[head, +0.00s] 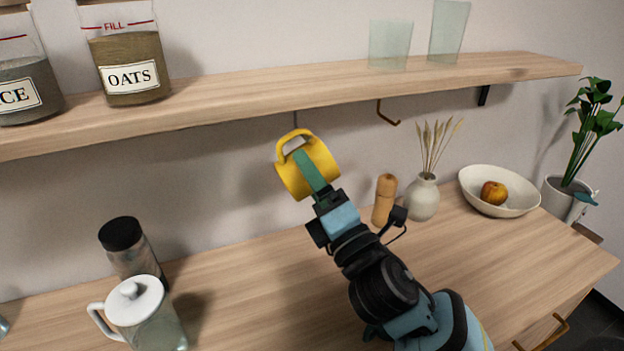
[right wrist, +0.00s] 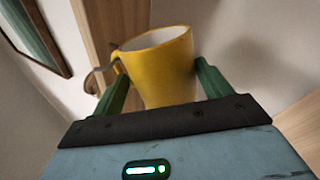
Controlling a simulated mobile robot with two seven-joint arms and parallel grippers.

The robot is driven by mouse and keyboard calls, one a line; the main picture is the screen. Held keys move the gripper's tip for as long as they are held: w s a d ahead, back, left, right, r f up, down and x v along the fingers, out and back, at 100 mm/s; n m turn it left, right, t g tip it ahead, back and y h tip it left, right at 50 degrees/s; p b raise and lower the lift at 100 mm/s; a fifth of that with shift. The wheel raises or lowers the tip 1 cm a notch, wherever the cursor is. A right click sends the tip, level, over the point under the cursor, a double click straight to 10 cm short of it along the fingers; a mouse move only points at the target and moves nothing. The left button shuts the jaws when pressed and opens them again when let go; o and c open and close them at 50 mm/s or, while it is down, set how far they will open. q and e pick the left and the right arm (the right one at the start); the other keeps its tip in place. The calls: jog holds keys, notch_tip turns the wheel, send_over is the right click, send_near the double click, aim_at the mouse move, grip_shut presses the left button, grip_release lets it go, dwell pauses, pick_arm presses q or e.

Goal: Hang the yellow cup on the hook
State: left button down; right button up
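The yellow cup (head: 318,153) is in my right gripper (head: 309,170), raised in front of the wall just below the shelf. In the right wrist view the cup (right wrist: 160,65) sits between the two green fingers of the gripper (right wrist: 158,85), which are shut on its sides. Its handle (head: 287,140) is at the upper left. A thin hook stem (head: 295,118) comes down from the shelf just above the handle. In the right wrist view a brownish hook (right wrist: 93,80) curves beside the handle; I cannot tell whether it passes through. My left gripper is not in view.
A second, bare hook (head: 388,113) hangs under the wooden shelf (head: 230,95) to the right. Below, the counter (head: 250,290) holds a white-lidded pitcher (head: 140,305), a black-capped bottle (head: 130,250), a wooden mill (head: 384,200), a vase (head: 422,198) and a bowl (head: 520,200).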

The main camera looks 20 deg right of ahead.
jog(key=shift+o, duration=0.9)
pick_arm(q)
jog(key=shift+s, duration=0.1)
pick_arm(e)
jog(key=shift+s+f, duration=0.15)
jog(key=shift+f, duration=0.05)
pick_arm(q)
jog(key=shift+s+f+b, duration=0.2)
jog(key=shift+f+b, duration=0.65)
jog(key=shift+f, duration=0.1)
pick_arm(e)
jog(key=v, duration=0.7)
jog(key=shift+s, duration=0.2)
